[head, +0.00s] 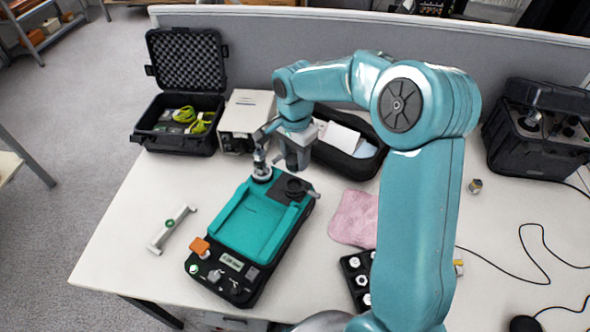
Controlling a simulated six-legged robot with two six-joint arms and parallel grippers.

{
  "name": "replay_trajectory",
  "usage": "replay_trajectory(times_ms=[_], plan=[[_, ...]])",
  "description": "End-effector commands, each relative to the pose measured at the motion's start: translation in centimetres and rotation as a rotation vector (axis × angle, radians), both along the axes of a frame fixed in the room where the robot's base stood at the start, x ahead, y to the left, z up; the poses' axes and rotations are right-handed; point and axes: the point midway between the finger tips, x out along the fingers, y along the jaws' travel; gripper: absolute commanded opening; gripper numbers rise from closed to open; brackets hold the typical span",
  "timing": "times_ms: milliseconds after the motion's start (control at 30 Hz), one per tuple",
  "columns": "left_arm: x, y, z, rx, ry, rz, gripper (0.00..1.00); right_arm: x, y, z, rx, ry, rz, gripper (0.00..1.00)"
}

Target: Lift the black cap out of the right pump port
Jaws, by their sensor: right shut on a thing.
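The pump is a black box with a teal top (252,222), lying on the white table. Its right port, at the back right corner, shows as a dark round shape (295,187). My right gripper (296,167) points down right over this port and is shut on the black cap. The cap is small and mostly hidden by the fingers, and I cannot tell whether it still sits in the port. A silver fitting (262,168) stands upright at the left port, just left of the gripper. My left gripper is out of view.
Behind the pump stand a beige box (247,112), an open black foam case (180,120) and a black pouch (350,150). A pink cloth (352,218) and a black tray of white parts (356,280) lie to the right. A pale handle (172,229) lies on the left.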

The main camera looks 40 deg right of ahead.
Motion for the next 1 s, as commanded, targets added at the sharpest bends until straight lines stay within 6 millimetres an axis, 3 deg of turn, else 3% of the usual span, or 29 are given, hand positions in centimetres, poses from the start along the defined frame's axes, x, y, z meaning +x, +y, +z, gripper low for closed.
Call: replay_trajectory(times_ms=[33, 200, 400, 1000], plan=[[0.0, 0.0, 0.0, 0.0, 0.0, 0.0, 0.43, 0.1, 0.0, 1.8, -0.002, -0.008, 0.0, 0.13], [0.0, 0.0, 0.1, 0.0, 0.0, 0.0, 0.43, 0.1, 0.0, 7.1, -0.002, -0.007, 0.001, 0.13], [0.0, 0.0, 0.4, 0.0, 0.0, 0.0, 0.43, 0.0, 0.0, 11.2, -0.001, -0.003, 0.0, 0.13], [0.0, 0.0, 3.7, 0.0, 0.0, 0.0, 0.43, 0.0, 0.0, 16.1, 0.0, 0.0, 0.0, 0.13]])
